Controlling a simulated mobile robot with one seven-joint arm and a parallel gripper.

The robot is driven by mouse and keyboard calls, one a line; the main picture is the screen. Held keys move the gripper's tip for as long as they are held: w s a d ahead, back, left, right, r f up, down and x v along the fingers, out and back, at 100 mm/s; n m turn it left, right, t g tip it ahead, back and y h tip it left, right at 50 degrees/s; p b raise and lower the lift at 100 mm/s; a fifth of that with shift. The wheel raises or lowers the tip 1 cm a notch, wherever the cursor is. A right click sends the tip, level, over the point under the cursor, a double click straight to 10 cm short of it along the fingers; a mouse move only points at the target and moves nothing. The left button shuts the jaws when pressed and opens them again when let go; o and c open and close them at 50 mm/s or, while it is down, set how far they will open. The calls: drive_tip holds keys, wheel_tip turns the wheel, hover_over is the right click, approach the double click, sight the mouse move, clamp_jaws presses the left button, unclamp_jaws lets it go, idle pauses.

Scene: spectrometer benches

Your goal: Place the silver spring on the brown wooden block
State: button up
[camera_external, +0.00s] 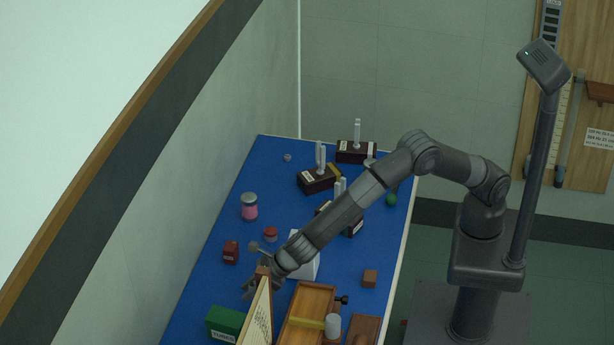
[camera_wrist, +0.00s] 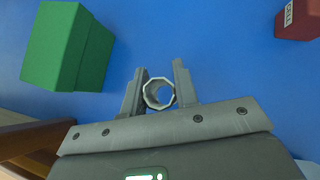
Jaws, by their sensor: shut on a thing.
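The silver spring (camera_wrist: 148,93) shows end-on as a pale ring between the two fingers of my gripper (camera_wrist: 160,82) in the wrist view. The gripper is shut on it, above the blue surface. In the external view my gripper (camera_external: 248,288) is low over the left side of the blue table, near the green box, and the spring cannot be made out there.
A green box (camera_external: 224,320) is near my gripper; it also shows in the wrist view (camera_wrist: 65,45). An upright board (camera_external: 258,318) and wooden tray (camera_external: 312,298) stand just right. A red box (camera_external: 231,252), pink jar (camera_external: 249,207) and white block (camera_external: 306,262) are farther back.

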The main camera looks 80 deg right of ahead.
drive_tip(key=shift+f, duration=1.25)
drive_tip(key=shift+f, duration=0.15)
drive_tip(key=o, duration=0.9)
drive_tip(key=shift+f, duration=0.1)
drive_tip(key=shift+o, duration=0.2)
drive_tip(key=v, duration=1)
drive_tip(key=shift+d, duration=0.3)
drive_tip(key=shift+o, duration=0.5)
drive_tip(key=shift+s+d+r, duration=0.1)
drive_tip(key=shift+s+r, duration=0.05)
drive_tip(key=shift+r, duration=0.25)
